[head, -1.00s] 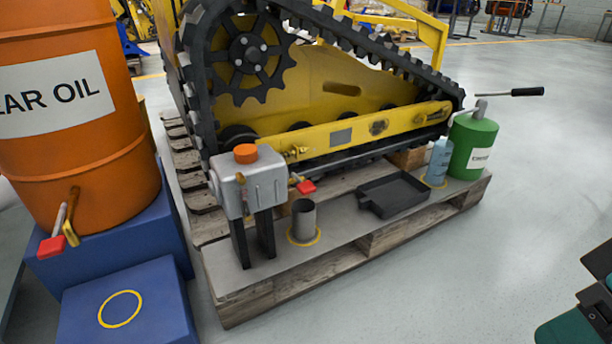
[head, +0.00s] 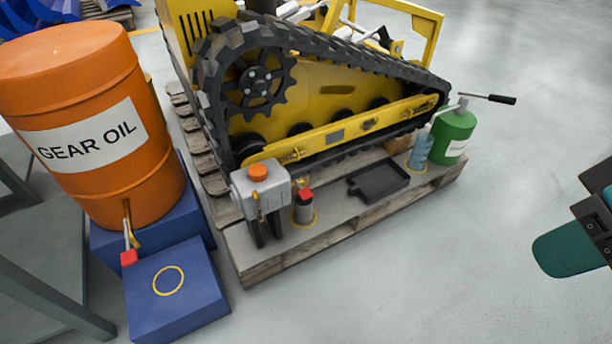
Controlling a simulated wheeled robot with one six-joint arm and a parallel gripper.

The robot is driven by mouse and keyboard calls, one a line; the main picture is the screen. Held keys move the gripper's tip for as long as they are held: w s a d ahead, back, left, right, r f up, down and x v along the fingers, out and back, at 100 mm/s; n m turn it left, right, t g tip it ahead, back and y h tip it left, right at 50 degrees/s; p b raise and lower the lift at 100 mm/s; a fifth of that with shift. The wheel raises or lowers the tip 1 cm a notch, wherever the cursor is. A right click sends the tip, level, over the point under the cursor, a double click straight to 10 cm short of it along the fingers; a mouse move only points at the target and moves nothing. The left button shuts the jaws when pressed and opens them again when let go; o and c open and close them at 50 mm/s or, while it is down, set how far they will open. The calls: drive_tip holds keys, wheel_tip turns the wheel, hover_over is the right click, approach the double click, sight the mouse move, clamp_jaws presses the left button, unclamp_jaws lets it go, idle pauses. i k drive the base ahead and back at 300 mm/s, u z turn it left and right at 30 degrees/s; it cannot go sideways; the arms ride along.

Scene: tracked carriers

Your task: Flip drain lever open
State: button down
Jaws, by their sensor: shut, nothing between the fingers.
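A grey metal box (head: 258,192) with an orange cap stands on two dark posts on the pallet. I cannot tell which is the drain lever. Part of my arm shows at the right edge, clear of both levers.
A blue step with a yellow ring (head: 150,310) sits before the drum. The wooden pallet (head: 330,232) carries a black tray (head: 379,181), a blue bottle (head: 421,150) and a green can (head: 453,137). A yellow tracked machine (head: 325,110) stands behind. Floor at right is clear.

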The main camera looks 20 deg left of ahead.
sight(305, 194)
drive_tip(key=k, duration=0.65)
drive_tip(key=u, duration=0.4)
drive_tip(key=i, duration=1.25)
drive_tip(key=u, duration=0.65)
